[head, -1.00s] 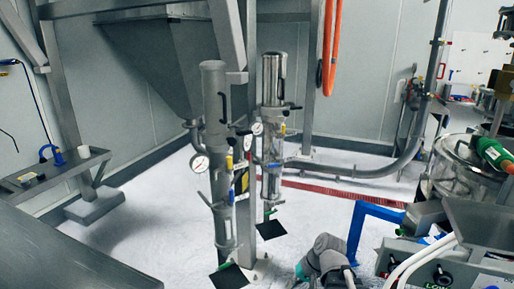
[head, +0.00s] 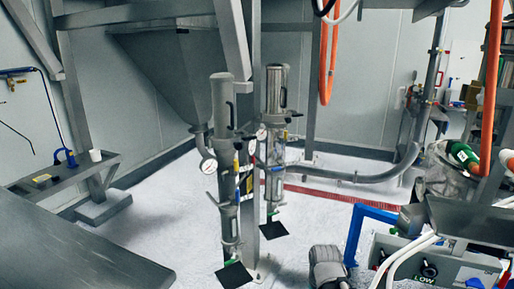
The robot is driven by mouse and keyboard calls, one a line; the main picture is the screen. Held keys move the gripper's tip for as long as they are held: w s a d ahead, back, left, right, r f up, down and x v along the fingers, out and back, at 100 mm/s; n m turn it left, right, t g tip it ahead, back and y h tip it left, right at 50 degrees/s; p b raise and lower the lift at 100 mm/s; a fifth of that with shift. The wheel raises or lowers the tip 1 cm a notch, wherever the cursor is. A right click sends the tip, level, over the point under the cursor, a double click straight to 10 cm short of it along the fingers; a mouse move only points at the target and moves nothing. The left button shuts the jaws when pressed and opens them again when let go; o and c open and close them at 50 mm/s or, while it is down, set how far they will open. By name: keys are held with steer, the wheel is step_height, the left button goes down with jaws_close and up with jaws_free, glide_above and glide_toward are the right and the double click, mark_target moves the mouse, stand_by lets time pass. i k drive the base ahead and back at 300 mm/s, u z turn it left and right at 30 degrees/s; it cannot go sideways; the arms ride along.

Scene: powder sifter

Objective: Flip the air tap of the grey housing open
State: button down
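The grey housing (head: 224,105) is an upright matte grey cylinder with a dark handle, left of centre in the head view. A shiny metal housing (head: 277,90) stands just behind and right of it. Small coloured tap levers sit on the pipework below the grey housing, among them a yellow one (head: 237,161). They are too small to tell which is the air tap or how it is turned. A round white gauge (head: 208,166) sits at the left of this pipework.
A steel post stands close behind the housings. Black square plates (head: 234,277) lie at their feet. A metal table (head: 75,255) fills the lower left. A blue bracket (head: 362,222) and a control box (head: 430,262) stand at right. White floor lies open around the housings.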

mark_target(237, 192)
steer(key=k, duration=1.3)
steer(key=u, duration=0.2)
steer(key=i, duration=0.4)
steer(key=u, duration=0.55)
steer(key=i, duration=1.25)
steer(key=z, duration=0.5)
